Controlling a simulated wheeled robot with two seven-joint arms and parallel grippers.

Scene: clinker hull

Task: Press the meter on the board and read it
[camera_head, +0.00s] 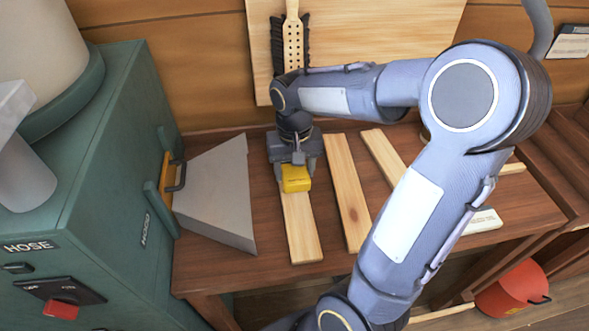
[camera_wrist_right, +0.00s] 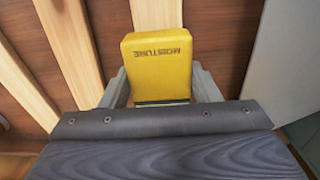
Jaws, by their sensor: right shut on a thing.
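A yellow moisture meter (camera_head: 295,179) is held in my right gripper (camera_head: 297,168) over the leftmost wooden board (camera_head: 302,232). The right wrist view shows the meter (camera_wrist_right: 158,66), marked MOISTURE, between the two grey fingers of the right gripper (camera_wrist_right: 160,90). The same board (camera_wrist_right: 156,14) runs beneath the meter in that view. I cannot tell whether the meter touches the board, as its underside is hidden. My left gripper is not in view.
Two more boards, a middle one (camera_head: 347,195) and a right one (camera_head: 383,152), lie on the brown bench (camera_head: 215,269). A green cabinet (camera_head: 100,215) bounds the left side. A red bucket (camera_head: 512,290) is low at right.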

